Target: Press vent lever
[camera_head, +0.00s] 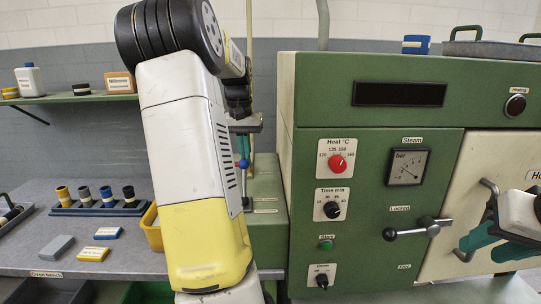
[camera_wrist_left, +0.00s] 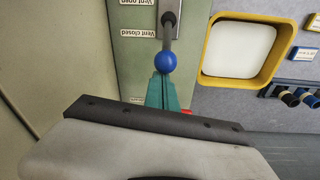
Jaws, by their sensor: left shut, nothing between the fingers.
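The vent lever ends in a blue ball knob (camera_wrist_left: 165,62) on a grey rod (camera_wrist_left: 168,32) in the left wrist view. In the head view the knob (camera_head: 244,163) shows just below my left gripper (camera_head: 240,150), which my arm partly hides. My right gripper (camera_head: 482,238) is at the right edge, its teal fingers apart.
A yellow-rimmed bin (camera_wrist_left: 205,50) stands beside the lever panel.

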